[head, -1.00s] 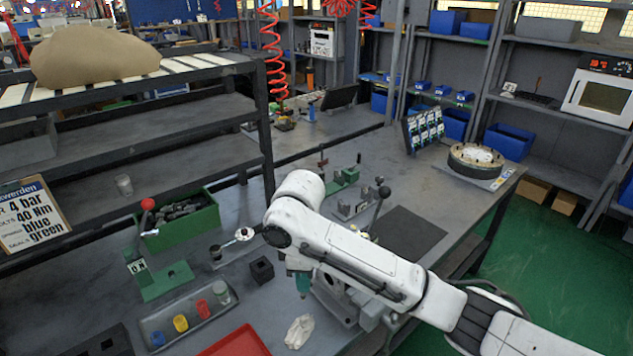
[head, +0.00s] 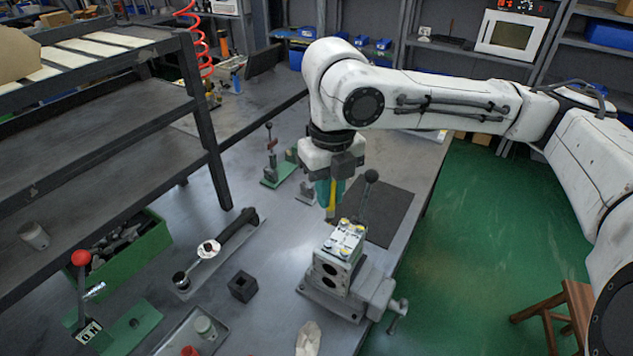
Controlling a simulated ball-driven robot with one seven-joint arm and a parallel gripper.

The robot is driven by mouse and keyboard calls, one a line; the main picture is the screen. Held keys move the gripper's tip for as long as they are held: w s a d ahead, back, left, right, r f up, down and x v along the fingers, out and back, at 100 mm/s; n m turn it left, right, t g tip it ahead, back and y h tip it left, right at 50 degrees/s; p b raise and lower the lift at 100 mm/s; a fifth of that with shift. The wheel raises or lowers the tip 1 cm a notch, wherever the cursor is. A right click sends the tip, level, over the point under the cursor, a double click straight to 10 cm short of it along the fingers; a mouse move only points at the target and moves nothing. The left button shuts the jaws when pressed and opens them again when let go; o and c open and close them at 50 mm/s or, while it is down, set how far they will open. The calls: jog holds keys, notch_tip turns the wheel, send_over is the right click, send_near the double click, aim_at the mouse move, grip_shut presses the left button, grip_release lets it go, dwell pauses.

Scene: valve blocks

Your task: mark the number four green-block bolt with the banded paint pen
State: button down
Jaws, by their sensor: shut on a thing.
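My gripper (head: 331,194), with teal fingers, points down and is shut on a slim yellow paint pen (head: 331,205). Its bands cannot be made out. The pen's lower end is just above the far side of a grey valve block (head: 334,263); I cannot tell whether it touches. The block sits in a grey vise (head: 372,290) and has a pale top with several yellowish bolt heads (head: 345,238).
A dark lever (head: 367,195) rises close behind the block. A small black square block (head: 242,286), a torque wrench (head: 210,248) and a green bin (head: 128,258) lie left. A pale cloth (head: 308,338) is in front. A red-knobbed lever (head: 82,260) stands far left.

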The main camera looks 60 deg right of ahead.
aim_at(329, 213)
jog(key=shift+w, duration=0.1)
dwell(0.3)
jog(key=shift+f+b, duration=2.15)
jog(key=shift+f, duration=0.6)
jog(key=shift+f, duration=0.2)
jog(key=shift+r, duration=0.1)
notch_tip(329, 213, up, 5)
jog(key=p, duration=0.4)
